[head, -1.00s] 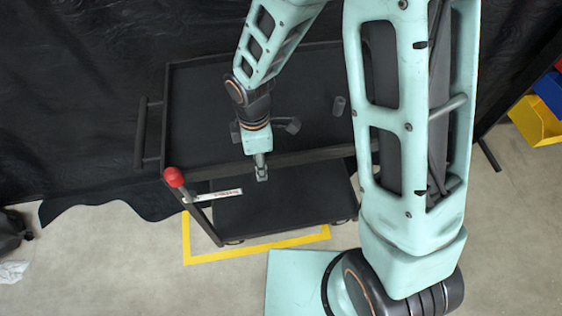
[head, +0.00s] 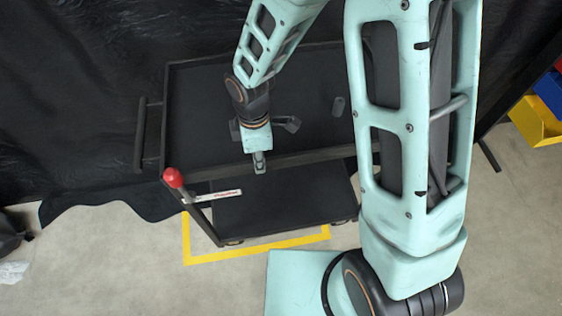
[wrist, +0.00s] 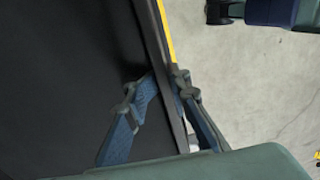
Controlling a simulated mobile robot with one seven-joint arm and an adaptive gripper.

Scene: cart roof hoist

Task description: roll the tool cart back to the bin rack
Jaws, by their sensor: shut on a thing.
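The tool cart (head: 215,95) is dark with a raised rim, a side handle (head: 140,135) at its left end and a lower shelf (head: 285,208). A red knob (head: 174,177) tops its front left corner post. My gripper (head: 260,163) is at the near long rim of the top tray. In the wrist view, my gripper (wrist: 164,88) has one finger inside the tray and one outside, shut on the cart's rim (wrist: 157,50). The finger contact is partly hidden in the head view. The bin rack (head: 538,120) shows only in part at the right edge, with yellow, blue and red bins.
Yellow floor tape (head: 250,253) runs around the cart's near side. A black curtain (head: 75,90) hangs behind and left of it. A dark bundle (head: 10,230) lies far left. Bare floor (head: 500,230) is open at right.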

